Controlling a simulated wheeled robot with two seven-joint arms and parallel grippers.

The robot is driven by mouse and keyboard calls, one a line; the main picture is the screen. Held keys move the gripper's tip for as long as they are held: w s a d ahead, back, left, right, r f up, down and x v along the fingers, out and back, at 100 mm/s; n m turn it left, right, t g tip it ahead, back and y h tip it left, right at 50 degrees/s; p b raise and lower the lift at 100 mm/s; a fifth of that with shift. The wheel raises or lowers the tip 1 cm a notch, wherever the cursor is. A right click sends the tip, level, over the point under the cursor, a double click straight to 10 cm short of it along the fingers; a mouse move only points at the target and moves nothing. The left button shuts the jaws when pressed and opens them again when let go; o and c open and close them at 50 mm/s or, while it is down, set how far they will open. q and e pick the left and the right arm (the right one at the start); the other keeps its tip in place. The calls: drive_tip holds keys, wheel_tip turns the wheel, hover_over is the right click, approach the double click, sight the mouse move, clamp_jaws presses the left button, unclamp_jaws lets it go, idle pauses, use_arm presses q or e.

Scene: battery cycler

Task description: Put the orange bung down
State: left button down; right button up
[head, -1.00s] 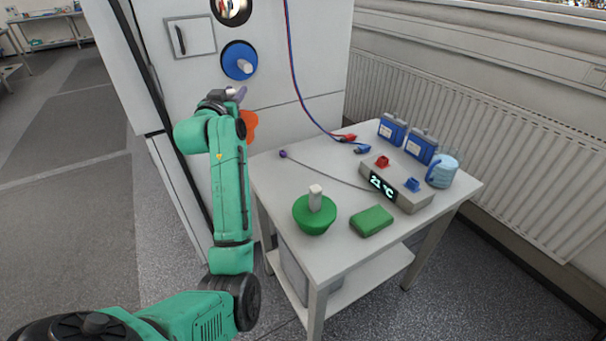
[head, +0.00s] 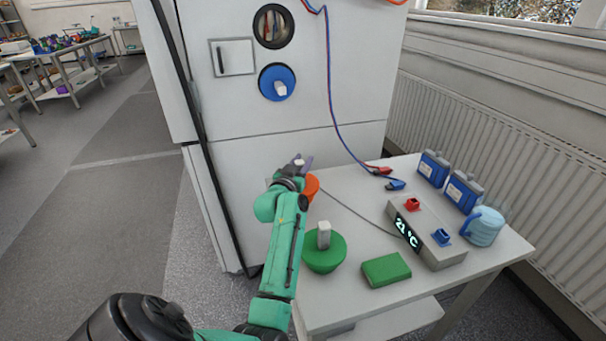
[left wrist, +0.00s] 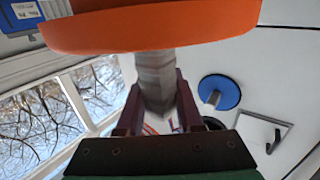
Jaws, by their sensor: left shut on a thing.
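The orange bung (head: 313,186) is held by my left gripper (head: 301,164) at the back-left part of the white table (head: 357,212). In the left wrist view, the bung's wide orange disc (left wrist: 150,27) fills the top. Its grey handle (left wrist: 155,78) is between the two dark fingers of my left gripper (left wrist: 157,105). Much of the bung is hidden by my arm in the head view. I cannot tell whether it touches the tabletop. My right gripper is not in view.
A green bung (head: 324,254) and green block (head: 386,270) stand at the table's front. The cabinet (head: 235,150) behind has a blue bung (head: 268,84) and an open round port (head: 273,26).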

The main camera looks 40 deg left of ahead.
use_arm(q)
drive_tip(key=shift+f, duration=2.1)
drive_tip(key=c, duration=0.6)
unclamp_jaws()
drive_tip(key=shift+s, duration=0.15)
drive_tip(key=shift+o, duration=0.2)
drive_tip(key=b+v, duration=0.1)
drive_tip(key=v, duration=1.1)
